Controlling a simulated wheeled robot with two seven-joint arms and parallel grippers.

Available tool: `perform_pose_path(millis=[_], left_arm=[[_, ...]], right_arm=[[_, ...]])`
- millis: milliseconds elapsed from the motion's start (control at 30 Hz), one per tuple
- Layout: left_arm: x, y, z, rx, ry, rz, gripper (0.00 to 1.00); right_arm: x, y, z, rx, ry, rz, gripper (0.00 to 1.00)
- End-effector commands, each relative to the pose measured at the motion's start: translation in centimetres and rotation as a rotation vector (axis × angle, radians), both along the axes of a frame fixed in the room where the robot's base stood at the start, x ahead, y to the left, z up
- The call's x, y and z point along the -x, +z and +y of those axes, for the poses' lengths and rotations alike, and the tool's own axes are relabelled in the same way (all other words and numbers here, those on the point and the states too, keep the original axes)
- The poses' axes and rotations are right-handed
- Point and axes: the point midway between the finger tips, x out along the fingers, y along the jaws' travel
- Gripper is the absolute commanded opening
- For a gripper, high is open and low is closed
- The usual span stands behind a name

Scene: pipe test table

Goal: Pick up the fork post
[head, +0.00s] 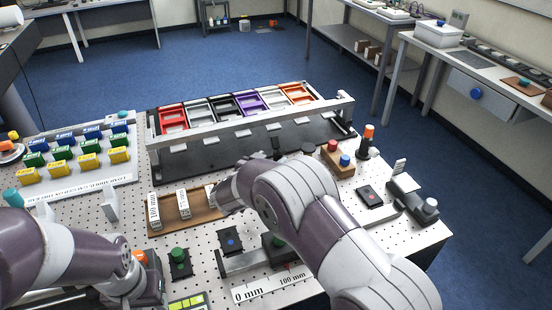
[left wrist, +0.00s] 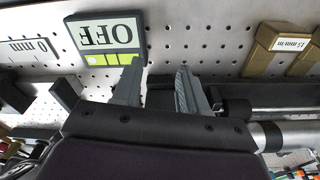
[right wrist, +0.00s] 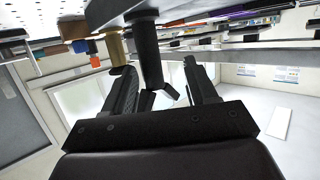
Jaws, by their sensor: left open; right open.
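A dark cylindrical post (right wrist: 148,52) with a short angled piece at its end shows in the right wrist view; it looks like the fork post, though the fork shape is not clear. My right gripper (right wrist: 159,66) is open, with the post showing between its fingers; I cannot tell whether they touch it. In the head view my right arm hides the area around its fingers. My left gripper (left wrist: 160,67) is open and empty, low over the front left of the table beside the OFF display (left wrist: 105,38).
A rack of coloured bins (head: 222,112) stands behind a metal rail. A wooden tray (head: 170,212) with labelled white blocks lies left of my right arm. A wooden block with red and blue knobs (head: 338,163) and an orange-topped post (head: 367,138) stand at the right. Coloured boxes (head: 62,152) fill the left.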

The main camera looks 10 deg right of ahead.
Motion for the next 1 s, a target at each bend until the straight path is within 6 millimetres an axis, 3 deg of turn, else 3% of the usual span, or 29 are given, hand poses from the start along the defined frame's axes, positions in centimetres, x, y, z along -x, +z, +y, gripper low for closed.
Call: perform_pose_path(millis=[200, 433, 600, 1000], left_arm=[[0.0, 0.7, 0.0, 0.0, 0.0, 0.0, 0.43], [0.0, 0.6, 0.0, 0.0, 0.0, 0.0, 0.43], [0.0, 0.6, 0.0, 0.0, 0.0, 0.0, 0.43], [0.0, 0.6, 0.0, 0.0, 0.0, 0.0, 0.43]], right_arm=[[-2.6, -1.0, -2.1, -0.002, -0.002, 0.0, 0.57], [-2.8, -1.1, -2.1, -0.002, 0.001, 0.0, 0.57], [-2.7, -1.1, -2.1, -0.002, 0.001, 0.0, 0.02], [-2.8, -0.3, -2.1, -0.002, -0.001, -0.002, 0.0]])
